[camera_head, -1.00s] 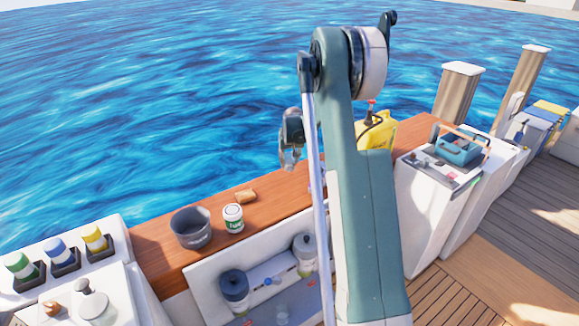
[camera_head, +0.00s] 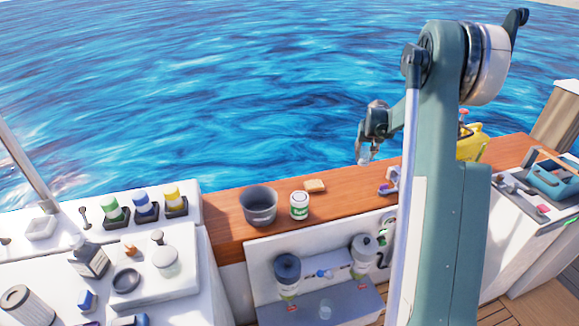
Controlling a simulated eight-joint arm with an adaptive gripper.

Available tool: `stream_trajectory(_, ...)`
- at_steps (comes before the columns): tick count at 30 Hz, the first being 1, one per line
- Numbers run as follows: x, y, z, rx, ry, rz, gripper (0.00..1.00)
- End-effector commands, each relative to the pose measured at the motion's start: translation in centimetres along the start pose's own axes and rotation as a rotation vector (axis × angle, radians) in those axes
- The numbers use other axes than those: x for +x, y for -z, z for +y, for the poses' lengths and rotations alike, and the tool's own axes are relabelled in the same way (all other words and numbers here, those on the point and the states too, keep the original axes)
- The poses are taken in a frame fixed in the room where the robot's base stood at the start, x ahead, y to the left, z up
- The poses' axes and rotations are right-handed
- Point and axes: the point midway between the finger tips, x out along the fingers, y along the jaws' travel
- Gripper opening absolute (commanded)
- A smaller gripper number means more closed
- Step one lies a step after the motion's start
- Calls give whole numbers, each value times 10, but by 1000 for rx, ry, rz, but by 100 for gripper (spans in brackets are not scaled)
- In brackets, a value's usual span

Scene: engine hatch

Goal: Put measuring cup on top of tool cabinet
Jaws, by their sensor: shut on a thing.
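My gripper (camera_head: 365,155) is at the end of my arm, seen against the water above the wooden ledge. It is shut on a small, pale, partly clear thing, seemingly the measuring cup. The thing is too small and too covered by the fingers to make out its shape. The tool cabinet is not certain; a white cabinet (camera_head: 492,200) with a blue toolbox (camera_head: 556,180) on top stands at the right, partly behind my arm.
The wooden ledge (camera_head: 228,225) holds a grey pot (camera_head: 258,206), a white-green can (camera_head: 299,205) and a sponge-like block (camera_head: 315,186). A yellow container (camera_head: 470,143) is behind my arm.

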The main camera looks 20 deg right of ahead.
Motion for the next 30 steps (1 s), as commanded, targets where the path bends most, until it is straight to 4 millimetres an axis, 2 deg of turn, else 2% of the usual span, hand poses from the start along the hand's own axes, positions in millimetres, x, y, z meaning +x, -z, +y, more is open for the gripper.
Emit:
stream_trajectory(11,0,0,0,0,0,0,20)
stream_trajectory(17,-10,4,0,0,0,0,20)
stream_trajectory(23,-41,16,0,0,0,0,20)
stream_trajectory(30,-102,42,0,0,0,0,20)
